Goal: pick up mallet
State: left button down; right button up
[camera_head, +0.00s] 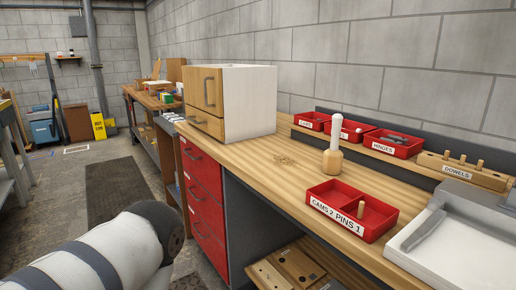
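The mallet (333,147) stands upright on the wooden workbench (258,160), its light wooden head down and its white handle pointing up. Nothing touches it. It is just behind the red tray (378,221) labelled "CAMS 2" and "PINS 1", which holds one wooden pin. A white and dark link of my arm shows at the lower left, well away from the mallet. Neither of my grippers is in view.
A small cabinet (250,104) stands left of the mallet. Red bins (393,142) and a dowel block (462,171) line the back shelf. A grey-white tray (455,240) sits at right. Red drawers (203,200) are under the bench. A yellow sign (98,126) stands behind.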

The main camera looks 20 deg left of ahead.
aim_at(333, 157)
jog(key=i+j+z, duration=0.2)
jog(key=j+z, duration=0.65)
jog(key=j, duration=0.3)
jog(key=j+z, duration=0.45)
jog(key=j, duration=0.25)
jog(key=j+z, duration=0.45)
jog(key=j, duration=0.2)
